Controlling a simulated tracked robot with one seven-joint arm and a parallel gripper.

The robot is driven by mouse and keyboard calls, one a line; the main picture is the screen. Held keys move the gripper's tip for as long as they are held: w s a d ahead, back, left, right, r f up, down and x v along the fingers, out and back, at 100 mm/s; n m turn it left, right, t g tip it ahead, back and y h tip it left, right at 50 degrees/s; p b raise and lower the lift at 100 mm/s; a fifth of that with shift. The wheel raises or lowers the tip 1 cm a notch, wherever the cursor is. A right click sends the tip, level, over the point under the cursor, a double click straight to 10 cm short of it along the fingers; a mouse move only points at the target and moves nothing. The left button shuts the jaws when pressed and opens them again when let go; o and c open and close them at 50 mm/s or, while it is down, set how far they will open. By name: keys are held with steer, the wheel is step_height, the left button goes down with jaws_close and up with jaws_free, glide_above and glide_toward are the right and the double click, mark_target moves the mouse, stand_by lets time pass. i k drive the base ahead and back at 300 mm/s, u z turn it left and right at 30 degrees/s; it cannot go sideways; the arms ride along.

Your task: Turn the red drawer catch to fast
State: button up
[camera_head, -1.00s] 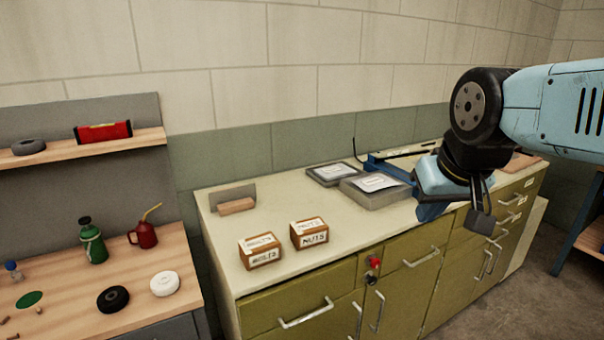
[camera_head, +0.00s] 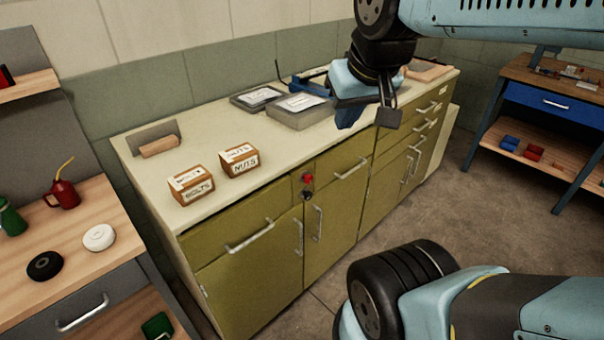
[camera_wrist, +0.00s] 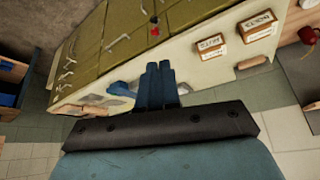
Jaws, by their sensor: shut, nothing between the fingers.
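The red drawer catch (camera_head: 307,178) is a small red knob on the green cabinet front (camera_head: 338,168), between two top drawers. A black knob (camera_head: 306,195) sits just below it. The catch also shows in the upside-down wrist view (camera_wrist: 155,31), beyond my fingertips. My gripper (camera_head: 348,118) hangs above the right part of the cabinet top, right of the catch and clear of it. In the wrist view its blue fingers (camera_wrist: 160,67) are together with nothing between them. The catch's exact angle is too small to read.
Bolts (camera_head: 191,185) and nuts (camera_head: 239,160) boxes stand on the cabinet top, left of the catch. Silver handles (camera_head: 249,235) stick out from the front. A wooden bench (camera_head: 75,262) is at left. Floor in front looks open.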

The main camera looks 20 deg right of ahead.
mark_target(305, 176)
steer(key=k, duration=1)
steer(key=z, duration=0.9)
steer(key=i, duration=1.05)
steer(key=u, duration=1.7)
steer(key=i, duration=0.6)
